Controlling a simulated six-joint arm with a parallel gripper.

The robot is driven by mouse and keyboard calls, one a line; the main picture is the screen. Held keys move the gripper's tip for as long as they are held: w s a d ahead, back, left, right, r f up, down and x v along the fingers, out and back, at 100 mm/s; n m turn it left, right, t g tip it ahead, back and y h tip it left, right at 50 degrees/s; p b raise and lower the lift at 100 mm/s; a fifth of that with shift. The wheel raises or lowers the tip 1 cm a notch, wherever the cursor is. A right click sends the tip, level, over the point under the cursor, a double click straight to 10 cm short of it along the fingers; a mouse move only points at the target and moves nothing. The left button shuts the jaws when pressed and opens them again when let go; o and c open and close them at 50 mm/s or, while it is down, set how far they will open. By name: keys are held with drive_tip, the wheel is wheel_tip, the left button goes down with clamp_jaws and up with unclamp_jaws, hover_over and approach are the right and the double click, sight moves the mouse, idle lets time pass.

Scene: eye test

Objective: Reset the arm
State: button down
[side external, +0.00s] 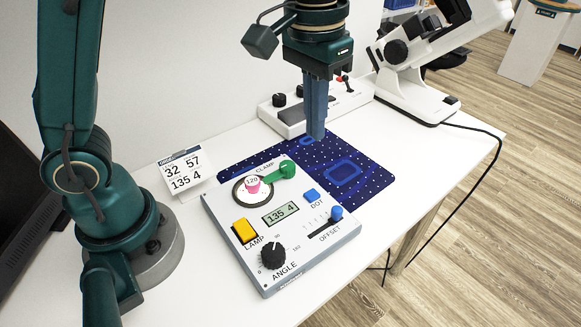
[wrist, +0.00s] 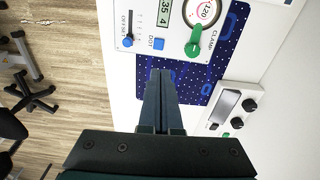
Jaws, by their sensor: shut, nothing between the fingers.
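My gripper (side external: 316,136) is shut and empty, pointing down above the dark blue dotted mat (side external: 372,183). In the wrist view its fingertips (wrist: 160,74) are together, with the mat (wrist: 203,92) behind them. The control panel (side external: 222,209) lies in front of the mat, apart from the gripper. It carries a green clamp lever (side external: 287,169), a yellow lamp switch (side external: 244,231), a black angle knob (side external: 272,255), a blue DOT button (side external: 312,195), a blue offset slider (side external: 336,212) and a display (side external: 280,214) that appears to read 135 4.
A card (side external: 184,172) reading 32 57 and 135 4 stands left of the panel. A white box with knobs (side external: 294,117) and a white instrument (side external: 424,97) stand behind the mat. A black cable (side external: 497,150) hangs over the table's right edge. The table's front right is clear.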

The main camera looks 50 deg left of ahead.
drive_tip(key=s+a+t, duration=0.2)
drive_tip(key=s, duration=0.4)
drive_tip(key=s+a+t, duration=0.3)
drive_tip(key=s, duration=0.3)
drive_tip(key=shift+s+a, duration=0.2)
drive_tip(key=shift+a, duration=0.1)
